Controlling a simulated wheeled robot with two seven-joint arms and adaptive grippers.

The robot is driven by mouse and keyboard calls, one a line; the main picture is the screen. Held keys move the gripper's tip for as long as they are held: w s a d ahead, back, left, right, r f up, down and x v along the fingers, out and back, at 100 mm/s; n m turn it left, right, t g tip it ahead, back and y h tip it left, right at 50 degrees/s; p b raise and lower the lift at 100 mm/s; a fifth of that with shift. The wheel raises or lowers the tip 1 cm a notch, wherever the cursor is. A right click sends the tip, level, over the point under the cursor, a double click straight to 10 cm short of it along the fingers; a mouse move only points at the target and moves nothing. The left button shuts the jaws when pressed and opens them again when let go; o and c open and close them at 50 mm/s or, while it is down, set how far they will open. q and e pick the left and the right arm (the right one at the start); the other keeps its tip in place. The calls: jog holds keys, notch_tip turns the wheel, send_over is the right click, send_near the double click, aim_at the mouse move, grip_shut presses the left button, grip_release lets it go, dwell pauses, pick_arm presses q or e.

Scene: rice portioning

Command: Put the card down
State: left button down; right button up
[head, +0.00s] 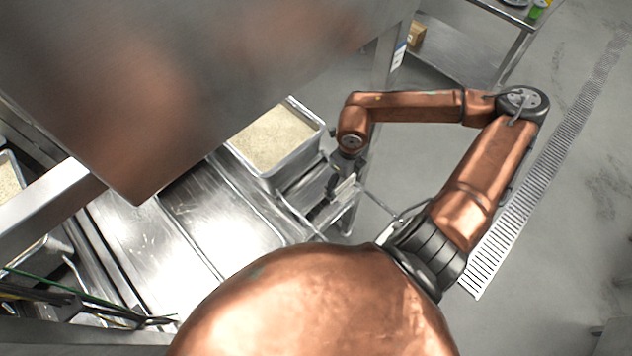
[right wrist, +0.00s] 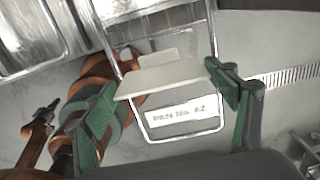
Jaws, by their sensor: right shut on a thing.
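A pale card (right wrist: 165,81) spans between the green-padded fingertips of my right gripper (right wrist: 165,92) in the right wrist view. The gripper is shut on its edges. A white label reading "PAN No. 62" (right wrist: 182,112) shows just below the card, inside a wire frame (right wrist: 218,122); I cannot tell whether card and frame touch. In the head view my right gripper (head: 336,186) hangs beside the counter's right end, and the card there is too small to make out well. I do not make out my left gripper.
A metal pan of rice (head: 318,142) stands on the steel counter (head: 215,225), left of my right gripper. A large steel hood (head: 200,70) covers the upper left. A steel shelf (head: 460,50) stands at the top right. The floor (head: 560,230) at right is open, with a drain grate (head: 545,185).

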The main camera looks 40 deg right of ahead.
jog(key=w+f, duration=0.8)
jog(key=w+a+f+p, duration=0.1)
jog(key=w+f, duration=0.3)
jog(key=shift+f, duration=0.1)
pick_arm(q)
jog(key=shift+w+r, duration=0.35)
jog(key=shift+r, duration=0.1)
pick_arm(e)
jog(key=shift+d, duration=0.1)
jog(key=shift+f, duration=0.2)
pick_arm(q)
jog(key=shift+f, duration=0.15)
pick_arm(e)
jog(key=o, duration=0.9)
jog(key=shift+r, duration=0.1)
